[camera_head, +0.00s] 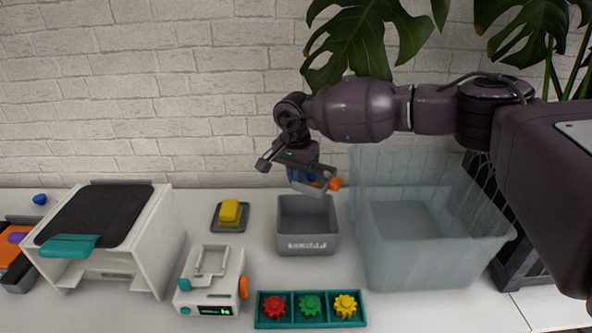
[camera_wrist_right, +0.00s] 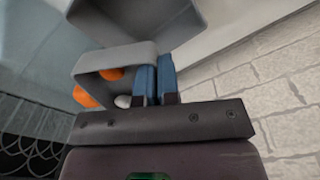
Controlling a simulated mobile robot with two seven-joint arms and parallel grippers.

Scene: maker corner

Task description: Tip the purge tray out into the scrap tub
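The purge tray (camera_head: 312,190) is a small grey tray, held in the air above the back of the grey bin. My right gripper (camera_head: 310,177) has its blue fingers closed on the tray's wall; the wrist view shows the grip (camera_wrist_right: 157,82) and the tray (camera_wrist_right: 125,58). Orange pieces (camera_wrist_right: 88,97) and a whitish one (camera_wrist_right: 123,101) lie inside the tray, and orange shows at its right end in the head view. The tray looks tilted. The open grey bin (camera_head: 307,245) has a white label, too small to read surely. My left gripper is out of view.
A large translucent tub (camera_head: 435,260) stands right of the grey bin. A teal tray of gears (camera_head: 311,322) lies in front. A white device (camera_head: 210,290), a yellow block (camera_head: 230,211) and a white machine (camera_head: 105,230) are to the left. A brick wall is behind.

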